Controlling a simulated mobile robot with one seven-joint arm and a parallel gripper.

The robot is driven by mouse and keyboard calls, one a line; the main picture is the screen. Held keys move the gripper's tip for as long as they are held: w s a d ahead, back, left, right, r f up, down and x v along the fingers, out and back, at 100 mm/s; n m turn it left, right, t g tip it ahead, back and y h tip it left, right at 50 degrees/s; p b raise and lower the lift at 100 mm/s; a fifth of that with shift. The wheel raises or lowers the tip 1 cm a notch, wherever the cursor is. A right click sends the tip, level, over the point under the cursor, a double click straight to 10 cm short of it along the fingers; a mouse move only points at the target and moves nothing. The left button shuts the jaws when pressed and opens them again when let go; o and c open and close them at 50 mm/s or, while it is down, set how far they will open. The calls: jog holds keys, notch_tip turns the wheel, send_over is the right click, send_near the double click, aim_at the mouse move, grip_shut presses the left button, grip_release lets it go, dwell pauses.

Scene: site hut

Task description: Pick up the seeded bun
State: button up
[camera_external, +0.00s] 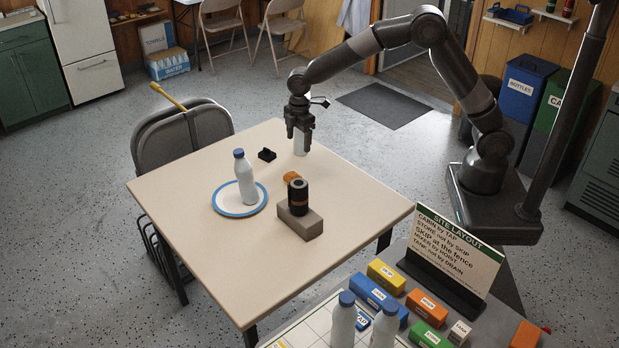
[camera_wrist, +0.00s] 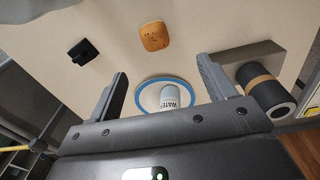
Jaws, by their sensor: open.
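The seeded bun (camera_external: 291,177) is a small orange-brown piece on the table, behind the dark cylinder and partly hidden by it in the external view. In the wrist view the bun (camera_wrist: 154,36) lies in the clear near the top, with dark specks on it. My gripper (camera_external: 299,140) points down over the table's far part, beyond the bun, and holds nothing that I can make out. In the wrist view its fingers (camera_wrist: 163,68) are spread apart, and the bun is beyond the fingertips, not between them.
A dark cylinder with an orange band (camera_external: 298,196) stands on a brown-grey block (camera_external: 300,222) close to the bun. A white bottle (camera_external: 246,178) stands on a blue-rimmed plate (camera_external: 222,204). A small black object (camera_external: 267,154) lies nearby. The table's near part (camera_external: 270,275) is clear.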

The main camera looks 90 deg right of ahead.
send_over(293, 174)
notch_tip(293, 174, down, 5)
jog(key=shift+n, duration=0.4)
notch_tip(293, 174, down, 10)
jog(key=shift+w+d+f, duration=0.1)
jog(key=shift+d+f, duration=0.05)
jog(key=shift+f, duration=0.1)
jog(key=c, duration=1.1)
